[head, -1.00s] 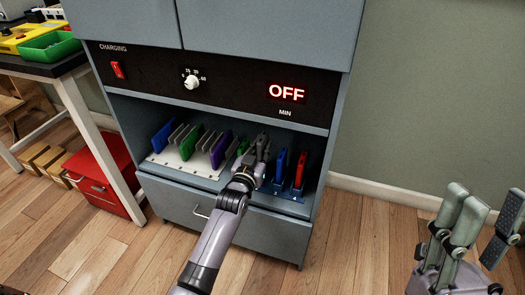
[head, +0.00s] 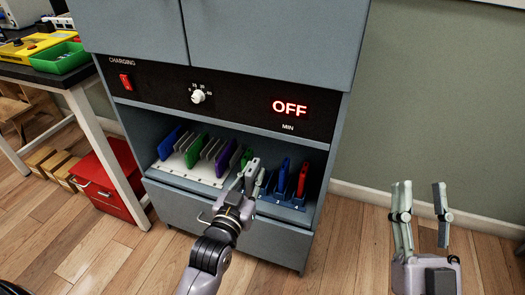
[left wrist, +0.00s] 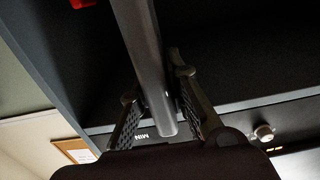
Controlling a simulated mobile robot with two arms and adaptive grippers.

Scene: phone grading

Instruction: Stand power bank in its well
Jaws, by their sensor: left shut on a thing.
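My left gripper (head: 252,172) is in the open bay of the charging cabinet, above the left end of the blue rack (head: 283,207). It is shut on a grey slab, seen edge-on between the fingers in the left wrist view (left wrist: 145,60), which appears to be the power bank. In the head view the fingers mostly hide it, and I cannot tell whether it touches a well. A blue slab (head: 282,175) and a red slab (head: 302,179) stand upright in the rack. My right gripper (head: 420,200) is open and empty, right of the cabinet.
A white rack (head: 190,173) with several upright slabs stands left of the blue rack. A green slab (head: 247,156) is close behind my left gripper. The control panel (head: 240,105) reads OFF above the bay. The cabinet's right wall (head: 327,180) bounds it.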

